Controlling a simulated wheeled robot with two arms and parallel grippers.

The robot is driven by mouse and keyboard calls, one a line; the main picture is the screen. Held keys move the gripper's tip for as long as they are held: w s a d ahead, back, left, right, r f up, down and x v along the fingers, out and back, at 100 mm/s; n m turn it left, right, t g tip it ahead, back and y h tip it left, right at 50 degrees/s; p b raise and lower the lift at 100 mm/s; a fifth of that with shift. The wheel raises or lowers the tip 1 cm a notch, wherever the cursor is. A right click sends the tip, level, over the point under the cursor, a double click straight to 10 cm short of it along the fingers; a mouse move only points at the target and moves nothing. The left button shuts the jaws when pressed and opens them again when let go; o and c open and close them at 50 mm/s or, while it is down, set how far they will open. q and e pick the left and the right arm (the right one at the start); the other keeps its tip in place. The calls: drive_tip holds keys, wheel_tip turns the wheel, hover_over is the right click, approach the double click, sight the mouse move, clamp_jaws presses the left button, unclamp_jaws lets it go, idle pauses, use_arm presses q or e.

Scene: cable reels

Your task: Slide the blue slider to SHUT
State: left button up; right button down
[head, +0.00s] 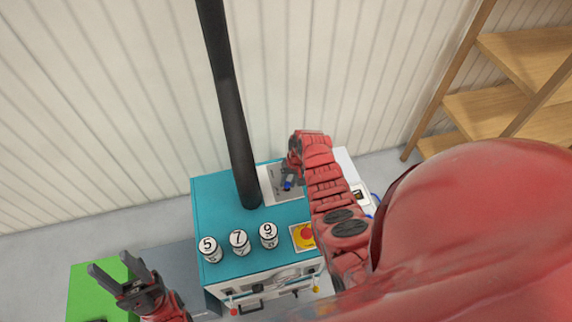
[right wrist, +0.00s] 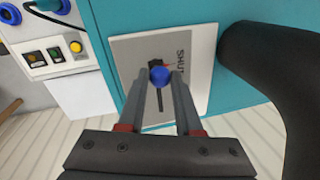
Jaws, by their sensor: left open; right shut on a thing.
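The blue slider (right wrist: 159,76) is a round blue knob on a grey panel (right wrist: 201,83) with a dark slot. The word SHUT is printed along the slot's upper right, and part of the lettering near the knob is hidden. My right gripper (right wrist: 161,80) is shut on the knob, one finger on each side. My left gripper (head: 109,266) is open and empty at the lower left, away from the panel.
A black column (head: 232,110) rises from the teal cabinet (head: 215,190) close to the panel. Several numbered white cylinders (head: 239,242) and a red knob on a yellow plate (head: 305,236) stand near the front. A green surface (head: 88,290) lies at the left.

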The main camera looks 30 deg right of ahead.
drive_tip(key=shift+s+f, duration=0.1)
drive_tip(key=shift+s, duration=0.05)
drive_tip(key=c, duration=0.6)
unclamp_jaws()
drive_tip(key=shift+s, duration=0.1)
drive_tip(key=shift+r, duration=0.2)
